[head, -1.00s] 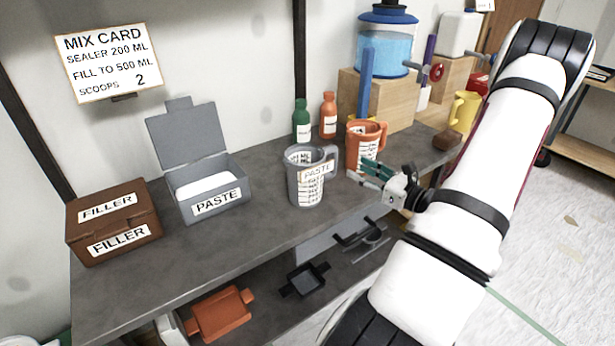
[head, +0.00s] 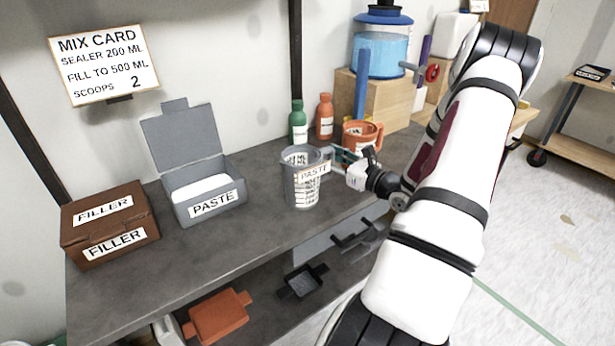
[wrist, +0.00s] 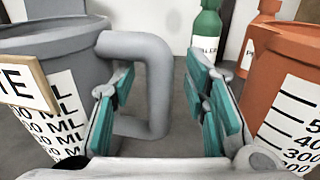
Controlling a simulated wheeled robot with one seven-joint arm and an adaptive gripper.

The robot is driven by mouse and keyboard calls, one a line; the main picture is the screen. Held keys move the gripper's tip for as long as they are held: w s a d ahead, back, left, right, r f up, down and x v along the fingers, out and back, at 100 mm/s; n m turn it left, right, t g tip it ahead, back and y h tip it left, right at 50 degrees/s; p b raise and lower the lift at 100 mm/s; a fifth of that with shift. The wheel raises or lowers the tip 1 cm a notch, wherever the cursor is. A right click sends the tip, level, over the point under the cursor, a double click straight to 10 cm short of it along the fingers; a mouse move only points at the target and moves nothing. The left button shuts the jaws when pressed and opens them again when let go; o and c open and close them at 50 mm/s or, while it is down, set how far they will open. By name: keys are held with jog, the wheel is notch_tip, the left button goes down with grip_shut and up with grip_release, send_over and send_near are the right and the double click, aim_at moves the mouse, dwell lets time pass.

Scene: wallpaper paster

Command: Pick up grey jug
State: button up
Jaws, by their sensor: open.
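The grey jug (head: 301,180), with a PASTE tag and a measuring scale, stands upright on the workbench. In the wrist view the jug's body (wrist: 40,75) is at the left and its handle (wrist: 157,85) points right, toward the middle. My gripper (head: 340,158) is at the jug's right side, by the handle. In the wrist view my gripper (wrist: 160,100) is open, with teal pads on both fingers. The handle's outer bar shows between the two fingers, nearer the left one. I cannot tell whether any finger touches it.
An orange jug (head: 360,133) stands close at the right; it also shows in the wrist view (wrist: 285,90). Green (head: 298,124) and orange (head: 324,118) bottles stand behind. An open PASTE box (head: 207,205) and brown FILLER box (head: 108,225) are left. Bench is clear before the jug.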

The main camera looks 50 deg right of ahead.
grip_shut()
jog(key=shift+r, duration=0.1)
